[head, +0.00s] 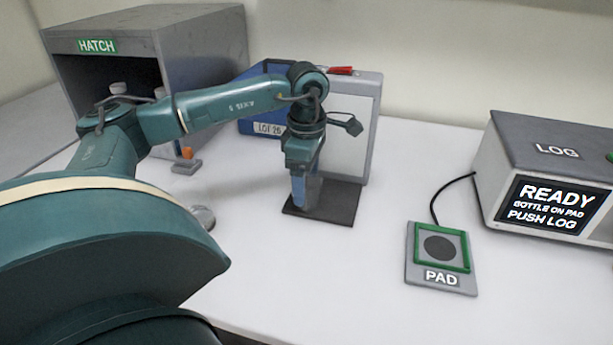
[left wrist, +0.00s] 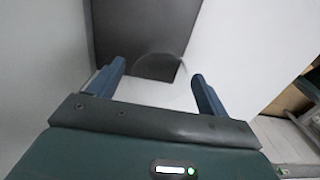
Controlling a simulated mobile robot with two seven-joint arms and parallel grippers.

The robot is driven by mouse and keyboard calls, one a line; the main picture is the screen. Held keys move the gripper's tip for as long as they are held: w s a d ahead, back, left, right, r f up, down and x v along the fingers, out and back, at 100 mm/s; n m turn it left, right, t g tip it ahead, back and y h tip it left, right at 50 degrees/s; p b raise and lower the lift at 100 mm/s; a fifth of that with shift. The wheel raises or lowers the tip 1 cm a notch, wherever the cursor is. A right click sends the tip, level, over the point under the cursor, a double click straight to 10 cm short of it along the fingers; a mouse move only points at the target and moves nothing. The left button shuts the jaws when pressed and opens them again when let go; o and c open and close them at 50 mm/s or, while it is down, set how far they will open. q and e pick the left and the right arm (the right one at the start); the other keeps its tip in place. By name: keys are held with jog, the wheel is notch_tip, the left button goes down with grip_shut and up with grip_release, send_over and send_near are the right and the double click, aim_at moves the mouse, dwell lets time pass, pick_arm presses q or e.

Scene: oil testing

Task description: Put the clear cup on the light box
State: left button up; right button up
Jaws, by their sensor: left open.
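The light box (head: 365,135) is an upright pale panel in a grey frame. A dark plate (head: 345,203) lies at its foot, and this plate also shows in the left wrist view (left wrist: 120,25). My left gripper (head: 305,203) points down over the plate in front of the panel. In the left wrist view its fingers (left wrist: 158,70) are apart. A faint clear curved rim, likely the clear cup (left wrist: 160,56), shows between and just beyond the fingertips, over the plate. I cannot tell whether the fingers touch it. In the head view the cup is not distinguishable. My right gripper is not in view.
A grey hatch box (head: 215,50) stands at the back left, and a blue bin (head: 250,90) is behind my arm. A small round grey object (head: 203,216) is partly hidden by my arm. The pad (head: 415,275) and log machine (head: 545,145) are on the right.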

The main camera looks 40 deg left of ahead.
pick_arm(q)
notch_tip(320, 180, up, 11)
dwell(0.3)
dwell(0.5)
